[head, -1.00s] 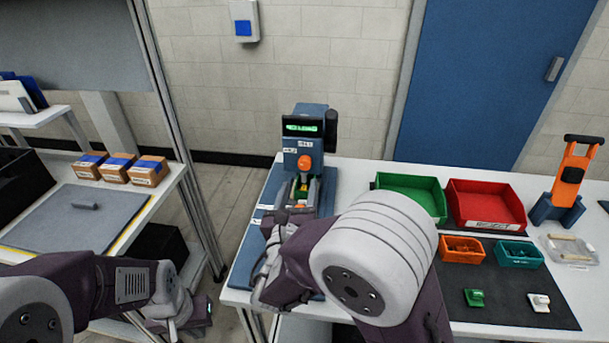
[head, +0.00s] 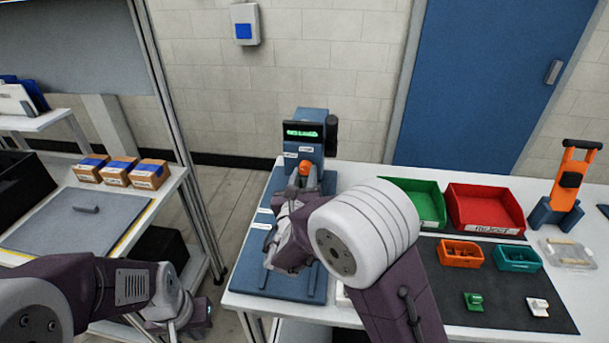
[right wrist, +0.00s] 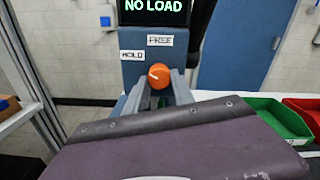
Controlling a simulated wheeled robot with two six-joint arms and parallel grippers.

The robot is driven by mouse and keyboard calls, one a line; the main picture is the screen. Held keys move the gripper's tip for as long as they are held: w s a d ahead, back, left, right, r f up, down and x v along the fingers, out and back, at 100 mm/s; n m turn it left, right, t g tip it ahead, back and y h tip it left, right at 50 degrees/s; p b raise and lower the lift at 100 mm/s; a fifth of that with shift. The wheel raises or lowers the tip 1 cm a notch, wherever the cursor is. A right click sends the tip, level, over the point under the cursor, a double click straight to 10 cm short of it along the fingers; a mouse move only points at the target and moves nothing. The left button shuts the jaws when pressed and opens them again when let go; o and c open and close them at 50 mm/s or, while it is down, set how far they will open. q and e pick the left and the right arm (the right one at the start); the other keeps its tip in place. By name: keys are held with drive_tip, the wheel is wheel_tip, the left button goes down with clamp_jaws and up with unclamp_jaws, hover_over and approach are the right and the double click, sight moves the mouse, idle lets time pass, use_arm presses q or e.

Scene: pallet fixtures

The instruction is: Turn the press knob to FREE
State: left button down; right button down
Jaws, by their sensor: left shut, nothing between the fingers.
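The blue press (head: 310,150) stands on the white table, its display reading NO LOAD in the right wrist view (right wrist: 152,8). Its orange knob (right wrist: 159,76) is on the front face, also seen in the head view (head: 304,169). The knob's white mark points left and slightly up, toward the HOLD label (right wrist: 132,55); the FREE label (right wrist: 160,40) is above the knob. My right gripper (right wrist: 161,84) is at the knob, one grey finger on each side, apparently open; contact is unclear. My left gripper (head: 203,312) is low at the left, shut and empty.
A green bin (head: 415,199), a red bin (head: 485,209) and small orange (head: 460,253) and teal (head: 517,259) trays are right of my right arm. An orange-handled fixture (head: 568,185) stands farther right. Boxes (head: 118,171) sit on the left bench.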

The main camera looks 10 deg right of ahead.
drive_tip(key=shift+f+m+b, duration=0.15)
drive_tip(key=shift+m+b, duration=0.15)
drive_tip(key=shift+b, duration=0.3)
drive_tip(key=m+b, duration=0.4)
drive_tip(key=b, duration=0.3)
drive_tip(key=m+b, duration=0.5)
drive_tip(key=b, duration=0.3)
drive_tip(key=shift+a+f, duration=0.15)
drive_tip(key=shift+r+m+b, duration=0.3)
drive_tip(key=shift+m+b, duration=0.9)
drive_tip(key=shift+b, duration=0.35)
drive_tip(key=c, duration=1.1)
unclamp_jaws()
drive_tip(key=shift+o, duration=0.2)
